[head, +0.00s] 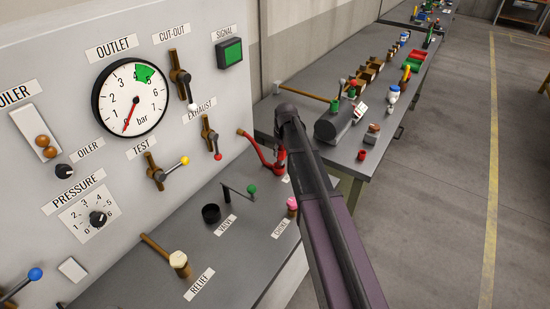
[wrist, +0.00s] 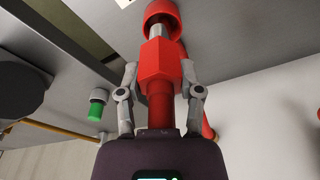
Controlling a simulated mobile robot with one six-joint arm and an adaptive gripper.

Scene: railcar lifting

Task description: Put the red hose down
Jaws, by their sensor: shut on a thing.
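The red hose (head: 262,154) comes out beside the outlet panel and curves down to the right, toward my gripper in the head view. In the wrist view my gripper (wrist: 160,72) is shut on the hose's red hexagonal end fitting (wrist: 160,62), one finger on each side. A pale metal nozzle extends beyond the fitting toward a red ring-shaped part (wrist: 160,12). I cannot tell whether the ring belongs to the hose or is separate. My arm hides much of the gripper in the head view.
The exhaust lever (head: 211,135) projects from the panel (head: 60,130). A cluttered workbench (head: 350,175) stands behind.

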